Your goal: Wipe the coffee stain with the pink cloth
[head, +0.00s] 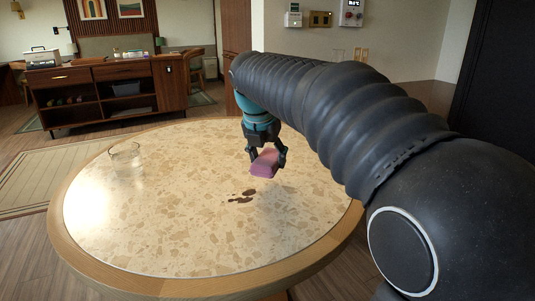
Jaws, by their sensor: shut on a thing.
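The pink cloth (264,164) is a small folded block held between the fingers of my gripper (267,158), which is shut on it. The cloth looks to be a little above the tabletop; the exact gap is hard to tell. The coffee stain (243,196) is several dark brown spots on the speckled round table (170,225), nearer to the camera and slightly left of the cloth. My arm comes in from the right and hides the right part of the table.
A clear glass (125,161) stands near the table's left back edge. Behind the table is a dark wooden cabinet (95,72) with things on top. A wall with small panels (320,19) is at the back right.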

